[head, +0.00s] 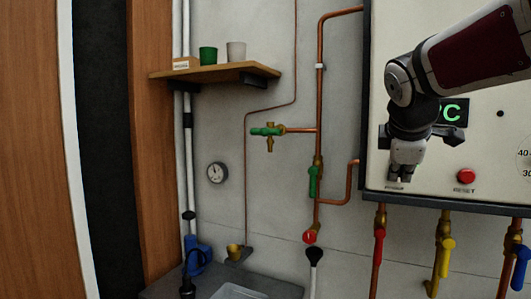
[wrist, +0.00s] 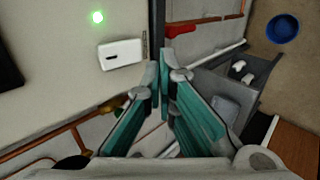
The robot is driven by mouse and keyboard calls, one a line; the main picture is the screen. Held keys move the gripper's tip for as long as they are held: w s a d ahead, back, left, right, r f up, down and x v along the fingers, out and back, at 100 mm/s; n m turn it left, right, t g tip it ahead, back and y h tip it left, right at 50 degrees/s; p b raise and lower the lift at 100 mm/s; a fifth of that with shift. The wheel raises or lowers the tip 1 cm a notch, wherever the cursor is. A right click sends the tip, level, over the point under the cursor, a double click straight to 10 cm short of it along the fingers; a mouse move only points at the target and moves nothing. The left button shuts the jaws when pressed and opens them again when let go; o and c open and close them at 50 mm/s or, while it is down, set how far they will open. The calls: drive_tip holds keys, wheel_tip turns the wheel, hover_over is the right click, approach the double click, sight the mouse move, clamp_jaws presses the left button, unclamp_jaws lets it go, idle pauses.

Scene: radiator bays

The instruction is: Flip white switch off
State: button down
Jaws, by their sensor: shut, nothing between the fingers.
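The white switch (wrist: 121,53) is a small pale plate with a dark mark on the boiler's light front panel, left of my fingertips in the wrist view. A lit green lamp (wrist: 97,17) glows on the panel near it. In the head view my gripper covers the spot above a small dark label, so I cannot make out the switch there. My gripper (head: 396,178) hangs fingers down in front of the panel's lower left. In the wrist view my gripper (wrist: 160,72) has its teal-padded fingers together and empty, near the panel's dark lower edge. I cannot tell whether it touches anything.
A red reset button (head: 465,176) sits right of my gripper, below a green display (head: 452,112). Copper pipes with a red valve handle (head: 379,247), a yellow handle (head: 446,257) and a blue handle (head: 521,266) hang below the panel. A wooden shelf (head: 215,74) is at upper left.

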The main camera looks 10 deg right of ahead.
drive_tip(key=w+d, duration=0.1)
drive_tip(key=w+d+f, duration=0.1)
drive_tip(key=w, duration=0.2)
drive_tip(key=shift+w+d+f+p, duration=0.1)
drive_tip(key=shift+d+f+p, duration=0.2)
drive_tip(key=shift+d+p, duration=0.1)
drive_tip(key=shift+w+d+r+t+h+b, duration=0.15)
drive_tip(key=shift+r+t+h+b, duration=0.05)
drive_tip(key=shift+r+t+b, duration=0.2)
drive_tip(key=shift+w+d+r+t+h+b, duration=0.1)
drive_tip(key=shift+w+r+t+h+b, duration=0.15)
drive_tip(key=shift+b, duration=0.2)
idle(0.4)
drive_tip(key=shift+s+f, duration=0.1)
